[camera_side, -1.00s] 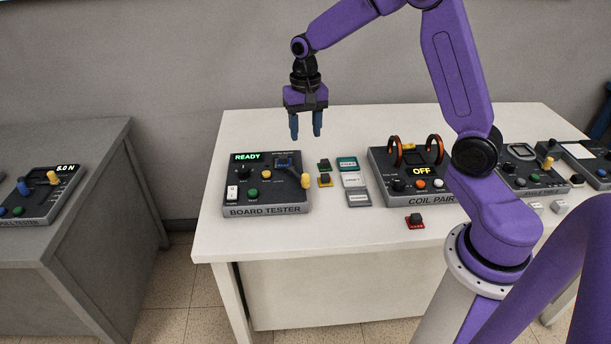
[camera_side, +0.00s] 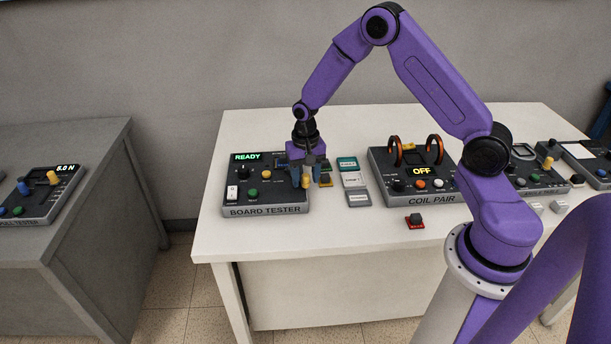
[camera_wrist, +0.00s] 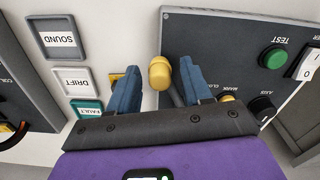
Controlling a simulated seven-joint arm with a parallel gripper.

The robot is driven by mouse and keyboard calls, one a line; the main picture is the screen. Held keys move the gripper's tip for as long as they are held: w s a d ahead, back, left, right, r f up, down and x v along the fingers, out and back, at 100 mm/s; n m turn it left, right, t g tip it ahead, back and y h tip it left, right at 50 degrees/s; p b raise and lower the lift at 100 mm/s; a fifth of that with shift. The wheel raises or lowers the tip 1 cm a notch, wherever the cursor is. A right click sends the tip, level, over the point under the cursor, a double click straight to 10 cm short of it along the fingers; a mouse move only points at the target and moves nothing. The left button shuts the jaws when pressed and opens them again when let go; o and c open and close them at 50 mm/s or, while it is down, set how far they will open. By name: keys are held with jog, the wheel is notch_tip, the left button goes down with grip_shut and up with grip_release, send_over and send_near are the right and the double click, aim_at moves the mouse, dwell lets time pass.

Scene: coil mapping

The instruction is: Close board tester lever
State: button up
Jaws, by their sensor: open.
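The board tester (camera_side: 238,204) is a dark box on the left part of the white table, with its display reading READY. Its yellow-tipped lever (camera_wrist: 160,72) shows in the wrist view between the two blue fingers. My gripper (camera_side: 306,181) is low over the tester's right side, fingers pointing down. It also shows in the wrist view (camera_wrist: 156,85), open, with one finger on each side of the lever knob. Gaps show between knob and fingers there.
Right of the tester lie labelled trays, SOUND (camera_wrist: 62,39), DRIFT (camera_wrist: 72,80) and FAULT (camera_wrist: 88,107). A yellow and dark block (camera_side: 325,181) sits close beside my gripper.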

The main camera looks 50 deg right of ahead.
aim_at(277, 189)
grip_shut()
jog(key=shift+a, duration=0.15)
jog(key=a+m, duration=0.1)
jog(key=w+m, duration=0.1)
jog(key=shift+a+m, duration=0.35)
jog(key=shift+m, duration=0.05)
jog(key=a+m, duration=0.1)
jog(key=m, duration=0.1)
jog(key=w+a+m, duration=0.1)
jog(key=shift+w+m, duration=0.25)
jog(key=shift+m, duration=0.15)
jog(key=w+m, duration=0.1)
jog(key=a+m, duration=0.1)
jog(key=m, duration=0.1)
jog(key=shift+w, duration=0.4)
jog(key=shift+w+a+m, duration=0.15)
jog(key=shift+w+m, duration=0.5)
jog(key=shift+m, duration=0.45)
